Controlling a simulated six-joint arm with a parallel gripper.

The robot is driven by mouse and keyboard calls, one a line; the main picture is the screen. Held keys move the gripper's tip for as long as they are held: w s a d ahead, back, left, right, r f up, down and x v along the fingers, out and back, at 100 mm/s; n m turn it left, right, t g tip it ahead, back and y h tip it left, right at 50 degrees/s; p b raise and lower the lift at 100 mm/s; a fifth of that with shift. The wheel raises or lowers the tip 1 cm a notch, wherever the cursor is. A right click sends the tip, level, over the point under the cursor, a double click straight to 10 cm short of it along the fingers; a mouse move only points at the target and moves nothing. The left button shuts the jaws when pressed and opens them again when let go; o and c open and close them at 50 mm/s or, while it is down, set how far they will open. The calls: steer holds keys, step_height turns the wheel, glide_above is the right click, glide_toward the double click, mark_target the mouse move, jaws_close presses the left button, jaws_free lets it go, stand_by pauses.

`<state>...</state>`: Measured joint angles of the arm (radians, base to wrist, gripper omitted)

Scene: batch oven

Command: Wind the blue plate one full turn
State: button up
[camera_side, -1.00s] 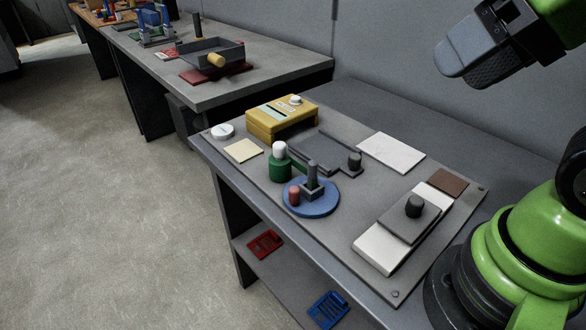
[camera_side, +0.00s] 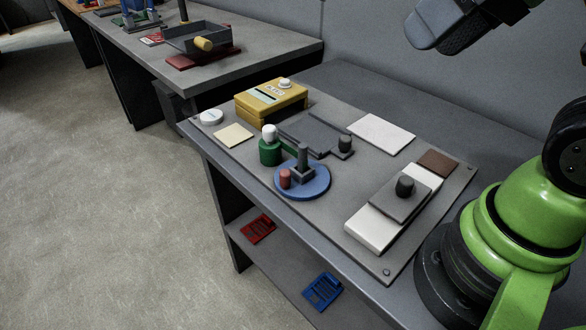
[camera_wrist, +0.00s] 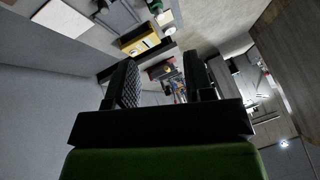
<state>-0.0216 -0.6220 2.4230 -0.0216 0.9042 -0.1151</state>
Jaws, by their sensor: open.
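The blue plate (camera_side: 304,193) is a flat round disc near the front edge of the grey board, in the side view. A small red peg (camera_side: 285,179) stands on its left part, and a dark grey upright post on a block (camera_side: 303,163) stands at its middle. A green post with a white cap (camera_side: 269,150) stands just behind it, to the left. My gripper (camera_side: 440,25) is high above the board at the upper right, far from the plate, partly cut off by the frame. In the wrist view my gripper (camera_wrist: 160,68) has its two fingers wide apart with nothing between them.
A yellow box (camera_side: 270,100), a white round disc (camera_side: 211,117) and a grey slider block with a dark knob (camera_side: 404,187) are on the board. A second bench (camera_side: 270,55) with a tray stands behind. Red and blue racks lie on the shelf below.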

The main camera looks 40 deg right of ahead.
steer(key=w+a+f+n+g, duration=0.2)
steer(key=w+f+n+g, duration=0.15)
steer(key=w+n, duration=0.55)
steer(key=n+g+h, duration=0.2)
steer(key=n+g, duration=0.1)
steer(key=n, duration=0.5)
glide_toward(285, 171)
step_height(285, 171, down, 9)
steer(key=shift+f, duration=0.1)
jaws_close()
